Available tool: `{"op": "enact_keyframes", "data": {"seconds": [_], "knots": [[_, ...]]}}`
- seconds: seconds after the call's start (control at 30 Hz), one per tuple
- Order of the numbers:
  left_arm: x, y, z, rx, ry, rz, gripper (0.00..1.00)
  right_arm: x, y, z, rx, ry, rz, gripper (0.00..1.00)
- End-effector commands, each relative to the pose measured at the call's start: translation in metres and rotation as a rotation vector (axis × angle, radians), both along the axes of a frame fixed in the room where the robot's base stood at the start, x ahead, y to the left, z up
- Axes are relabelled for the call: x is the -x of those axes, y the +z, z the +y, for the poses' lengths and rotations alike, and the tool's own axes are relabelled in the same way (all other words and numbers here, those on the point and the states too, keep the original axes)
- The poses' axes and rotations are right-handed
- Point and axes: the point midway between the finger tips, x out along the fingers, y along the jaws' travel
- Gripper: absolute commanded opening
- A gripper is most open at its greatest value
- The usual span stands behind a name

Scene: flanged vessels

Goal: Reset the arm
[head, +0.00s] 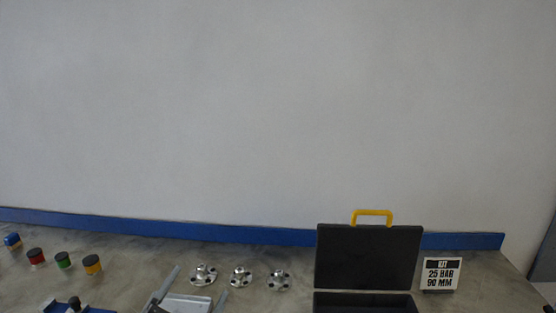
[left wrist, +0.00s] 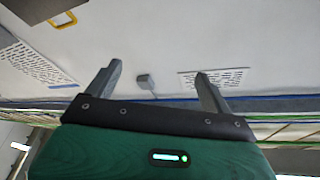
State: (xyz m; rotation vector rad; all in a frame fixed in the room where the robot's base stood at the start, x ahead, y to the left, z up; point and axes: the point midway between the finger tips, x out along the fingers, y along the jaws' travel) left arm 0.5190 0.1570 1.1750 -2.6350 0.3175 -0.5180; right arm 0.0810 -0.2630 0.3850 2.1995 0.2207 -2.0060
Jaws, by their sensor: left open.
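My left gripper (head: 202,280) is at the bottom of the head view, its two grey fingers spread apart. In the left wrist view the same gripper (left wrist: 158,70) shows its fingers wide apart with nothing between them. Three silver flanged parts stand on the bench just beyond it: a left one (head: 203,274), a middle one (head: 241,277) and a right one (head: 279,280). In the head view the left one appears close to the fingertips; I cannot tell the gap. My right gripper is in neither view.
An open black case (head: 368,258) with a yellow handle (head: 372,214) stands right of the flanged parts. A sign (head: 440,273) reads "25 BAR 90 MM". Red (head: 36,257), green (head: 63,260) and yellow (head: 92,264) dark-topped pieces stand left. A blue strip (head: 150,228) runs along the back.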

Motion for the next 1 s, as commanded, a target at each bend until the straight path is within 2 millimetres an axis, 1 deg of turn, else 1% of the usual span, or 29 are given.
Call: {"op": "enact_keyframes", "data": {"seconds": [0.03,0.07,0.1,0.17,0.2,0.27,0.3,0.37,0.4,0.47,0.5,0.6,0.67,0.7,0.87,0.9,1.0], "knots": [[0.002,-0.022,0.013,0.036,0.066,0.103,0.84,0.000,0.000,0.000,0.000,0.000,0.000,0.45],[0.003,-0.036,0.021,0.054,0.105,0.166,0.84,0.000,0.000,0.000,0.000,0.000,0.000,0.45],[0.007,-0.054,0.031,0.072,0.153,0.250,0.84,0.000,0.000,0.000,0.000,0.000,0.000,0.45],[0.016,-0.084,0.045,0.095,0.219,0.382,0.84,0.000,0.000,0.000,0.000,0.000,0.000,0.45],[0.024,-0.104,0.052,0.106,0.259,0.475,0.84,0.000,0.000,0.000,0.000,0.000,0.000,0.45],[0.041,-0.134,0.062,0.120,0.311,0.615,0.84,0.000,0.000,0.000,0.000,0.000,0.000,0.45],[0.054,-0.154,0.068,0.124,0.341,0.710,0.84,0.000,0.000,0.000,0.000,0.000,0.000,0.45],[0.077,-0.182,0.073,0.128,0.376,0.852,0.84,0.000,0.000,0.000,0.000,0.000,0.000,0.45],[0.092,-0.198,0.076,0.128,0.392,0.938,0.84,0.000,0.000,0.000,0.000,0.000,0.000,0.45],[0.114,-0.218,0.078,0.124,0.409,1.056,0.84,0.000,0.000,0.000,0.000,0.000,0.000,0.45],[0.129,-0.229,0.079,0.122,0.416,1.125,0.84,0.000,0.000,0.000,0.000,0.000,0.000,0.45],[0.163,-0.251,0.079,0.113,0.423,1.281,0.84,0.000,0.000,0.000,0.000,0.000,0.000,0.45],[0.182,-0.261,0.078,0.108,0.422,1.366,0.84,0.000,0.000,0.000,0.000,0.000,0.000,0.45],[0.195,-0.267,0.077,0.104,0.419,1.419,0.84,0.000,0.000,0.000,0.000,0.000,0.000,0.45],[0.245,-0.283,0.072,0.086,0.396,1.621,0.84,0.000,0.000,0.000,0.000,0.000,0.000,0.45],[0.240,-0.297,0.072,0.082,0.396,1.620,0.84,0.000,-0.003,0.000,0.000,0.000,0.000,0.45],[0.231,-0.325,0.071,0.078,0.398,1.625,0.84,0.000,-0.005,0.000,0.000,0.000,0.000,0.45]]}}
